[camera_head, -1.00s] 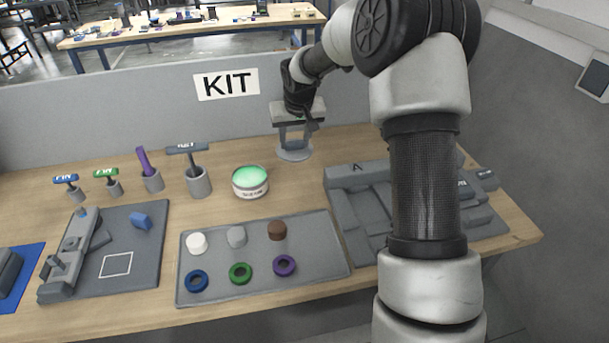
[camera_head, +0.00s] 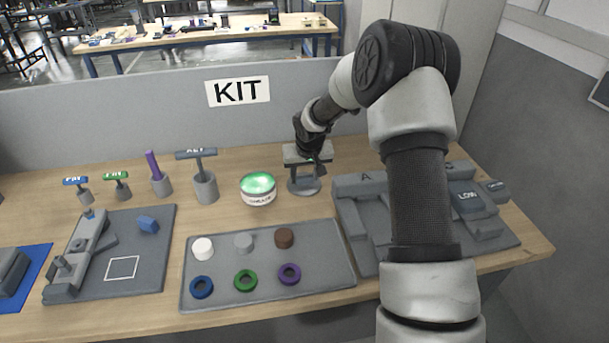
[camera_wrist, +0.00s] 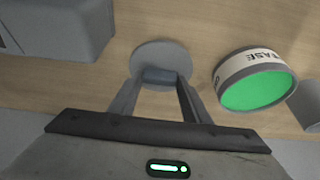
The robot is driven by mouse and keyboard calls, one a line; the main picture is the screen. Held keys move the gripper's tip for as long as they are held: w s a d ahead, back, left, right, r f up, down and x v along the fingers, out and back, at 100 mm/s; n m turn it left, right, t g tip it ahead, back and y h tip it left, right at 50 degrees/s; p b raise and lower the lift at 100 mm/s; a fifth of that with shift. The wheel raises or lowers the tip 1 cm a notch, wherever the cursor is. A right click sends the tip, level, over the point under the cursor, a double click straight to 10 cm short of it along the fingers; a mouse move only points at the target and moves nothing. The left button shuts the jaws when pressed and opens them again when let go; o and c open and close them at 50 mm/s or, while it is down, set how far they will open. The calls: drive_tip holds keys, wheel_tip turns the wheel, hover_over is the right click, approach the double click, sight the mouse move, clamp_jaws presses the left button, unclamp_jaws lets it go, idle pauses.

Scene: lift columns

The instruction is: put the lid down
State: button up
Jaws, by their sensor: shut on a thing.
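The lid (camera_head: 304,187) is a round grey disc, to the right of the grease tin in the head view. It also shows in the wrist view (camera_wrist: 166,53), where its small dark grip lies between my fingers. My gripper (camera_head: 303,175) is shut on that grip from above; its fingers (camera_wrist: 157,88) straddle it in the wrist view. The lid looks level and close to the table, but I cannot tell whether it touches. The grease tin (camera_head: 258,197) is white-sided with a bright green top, uncovered, and apart from the lid.
A grey tray (camera_head: 220,268) with pucks and rings lies in front. A grey stepped block fixture (camera_head: 360,187) stands right of the lid. Holders with T-handled tools (camera_head: 205,186) stand left of the tin. Bare wood (camera_head: 325,205) surrounds the lid, with a divider wall behind.

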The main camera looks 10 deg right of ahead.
drive_tip(key=shift+f, duration=0.1)
drive_tip(key=shift+f, duration=0.15)
drive_tip(key=o, duration=1)
drive_tip(key=shift+o, duration=0.2)
